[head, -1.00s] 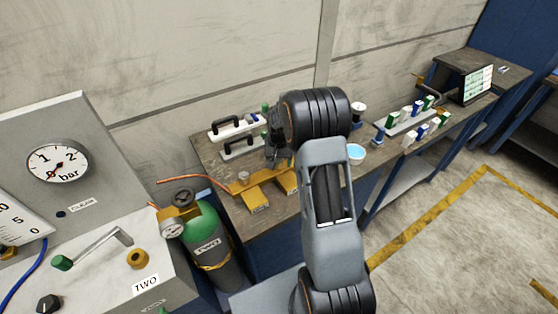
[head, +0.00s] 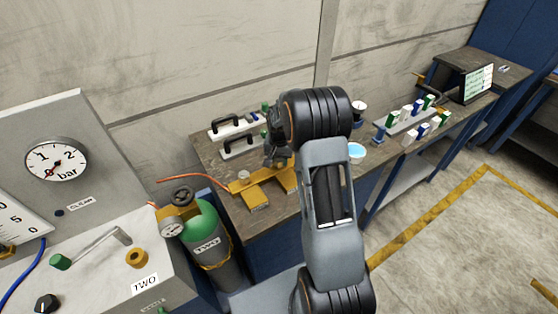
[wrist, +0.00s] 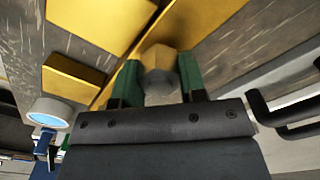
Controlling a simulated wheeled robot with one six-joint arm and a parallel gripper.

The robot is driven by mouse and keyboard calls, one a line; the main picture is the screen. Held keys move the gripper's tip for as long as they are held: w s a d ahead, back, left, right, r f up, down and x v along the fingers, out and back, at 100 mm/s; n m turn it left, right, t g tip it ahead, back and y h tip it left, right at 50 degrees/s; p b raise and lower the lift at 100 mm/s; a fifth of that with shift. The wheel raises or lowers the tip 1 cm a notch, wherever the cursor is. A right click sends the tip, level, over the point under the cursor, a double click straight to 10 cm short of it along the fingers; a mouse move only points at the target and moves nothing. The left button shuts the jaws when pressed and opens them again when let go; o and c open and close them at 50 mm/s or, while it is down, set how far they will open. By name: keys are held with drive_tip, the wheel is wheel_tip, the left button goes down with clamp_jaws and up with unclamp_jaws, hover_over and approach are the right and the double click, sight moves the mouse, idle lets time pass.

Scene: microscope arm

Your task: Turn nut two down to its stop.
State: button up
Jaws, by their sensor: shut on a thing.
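My gripper (wrist: 155,85) has green fingers, one on each side of a brass hexagonal nut (wrist: 160,60) in the wrist view, and it is shut on it. The nut sits on the yellow brass block (wrist: 125,75). In the head view my gripper (head: 276,158) is low over the back right part of the brass block (head: 250,188), and the held nut is hidden there. Another round nut-like piece (head: 243,176) shows on the block's left end, by an orange tube. No number is readable on the held nut, and its thread is hidden.
Black-handled white pieces (head: 238,138) stand on the bench behind. A green cylinder labelled TWO (head: 208,235) stands in front left, beside a gauge panel (head: 75,165).

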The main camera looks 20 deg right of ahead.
drive_tip(key=m+b, duration=0.2)
drive_tip(key=m, duration=0.3)
drive_tip(key=shift+m+b, duration=0.55)
drive_tip(key=shift+m, duration=1.85)
drive_tip(key=o, duration=0.9)
drive_tip(key=shift+r, duration=0.15)
wheel_tip(320, 180, up, 14)
drive_tip(key=shift+f+b, duration=0.2)
drive_tip(key=shift+b, duration=0.2)
